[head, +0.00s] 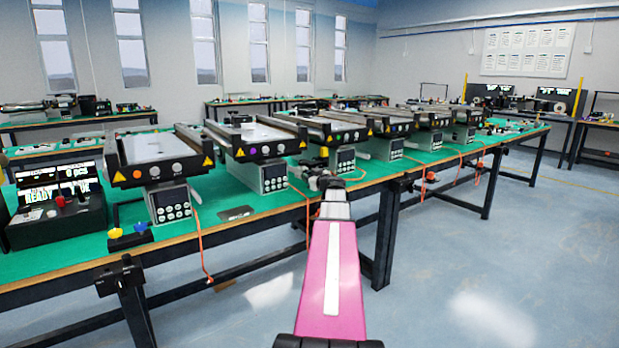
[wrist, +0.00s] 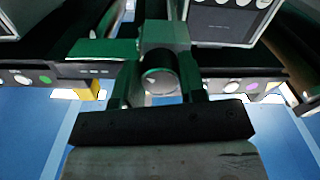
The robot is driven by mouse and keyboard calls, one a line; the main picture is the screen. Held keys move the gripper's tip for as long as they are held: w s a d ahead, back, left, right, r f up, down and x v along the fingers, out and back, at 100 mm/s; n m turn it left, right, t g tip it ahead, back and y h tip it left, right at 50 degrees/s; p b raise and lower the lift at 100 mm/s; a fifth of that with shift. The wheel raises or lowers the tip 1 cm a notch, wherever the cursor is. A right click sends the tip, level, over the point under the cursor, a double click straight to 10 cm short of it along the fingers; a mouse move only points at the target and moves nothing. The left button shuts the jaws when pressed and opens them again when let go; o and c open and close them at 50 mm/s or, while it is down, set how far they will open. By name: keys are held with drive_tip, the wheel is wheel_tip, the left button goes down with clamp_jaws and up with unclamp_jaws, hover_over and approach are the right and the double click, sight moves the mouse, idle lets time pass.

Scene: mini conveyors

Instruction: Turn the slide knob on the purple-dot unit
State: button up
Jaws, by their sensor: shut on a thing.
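The purple-dot unit (head: 266,150) is the second mini conveyor from the left in the head view, with its keypad box (head: 273,177) below the front panel. In the wrist view, which looks upside down, its panel with the purple dot (wrist: 254,86) is on the right. The slide knob (wrist: 160,78), dark and round with a pale end, sits between my fingers. My gripper (head: 323,181) is shut on it, at the right of the unit's front; it also shows in the wrist view (wrist: 161,92). In the head view the knob is too small to make out.
The green-dot unit (wrist: 45,79) is close beside my gripper, on the left in the wrist view. An orange-dot unit (head: 155,170) and a black display console (head: 58,205) stand left on the green table (head: 110,258). Orange cables hang over the front edge. The floor at right is clear.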

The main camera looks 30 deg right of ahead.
drive_tip(key=o, duration=0.9)
drive_tip(key=shift+w, duration=0.15)
drive_tip(key=s, duration=1.1)
drive_tip(key=shift+d, duration=0.4)
drive_tip(key=shift+w+f, duration=0.1)
